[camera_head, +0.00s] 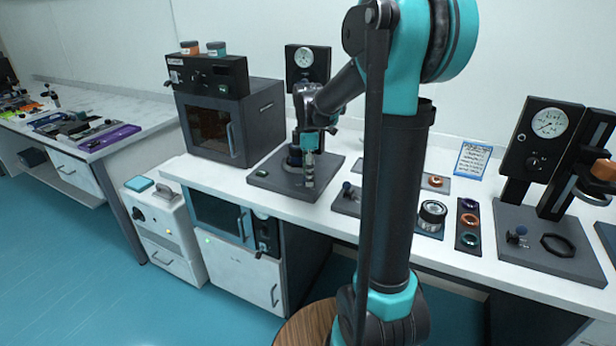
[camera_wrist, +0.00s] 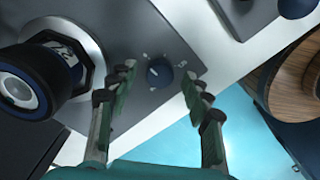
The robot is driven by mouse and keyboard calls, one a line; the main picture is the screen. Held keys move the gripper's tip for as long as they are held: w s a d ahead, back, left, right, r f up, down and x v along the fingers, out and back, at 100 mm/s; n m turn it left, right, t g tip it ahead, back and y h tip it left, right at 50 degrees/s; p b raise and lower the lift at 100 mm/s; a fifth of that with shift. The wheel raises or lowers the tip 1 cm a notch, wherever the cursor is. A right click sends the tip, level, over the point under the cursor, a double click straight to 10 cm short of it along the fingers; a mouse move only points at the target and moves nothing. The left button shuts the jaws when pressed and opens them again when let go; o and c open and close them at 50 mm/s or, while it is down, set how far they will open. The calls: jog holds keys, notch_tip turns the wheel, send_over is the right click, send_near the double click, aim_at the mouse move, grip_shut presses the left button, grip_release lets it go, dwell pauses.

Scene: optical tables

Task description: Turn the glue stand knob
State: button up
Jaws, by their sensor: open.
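The glue stand has a grey base plate (camera_head: 267,178) and an upright box with a round gauge (camera_head: 304,58), at the back of the bench in the head view. In the wrist view its plate (camera_wrist: 115,32) carries a dark blue round knob (camera_wrist: 160,72) with a white pointer line and small marks around it. My gripper (camera_wrist: 159,92) is open and empty, with its fingertips on either side of the knob, apart from it as far as I can tell. In the head view my gripper (camera_head: 309,166) points down over the plate and hides the knob.
A dark cylindrical part with a blue ring (camera_wrist: 22,92) stands left of my fingers, near a black hexagonal ring and silver disc. A black oven (camera_head: 215,125) stands left of the stand. Lens trays (camera_head: 467,226) and another gauge stand (camera_head: 548,262) are to the right.

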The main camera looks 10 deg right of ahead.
jog(key=shift+f, duration=0.6)
grip_shut()
jog(key=shift+m, duration=0.3)
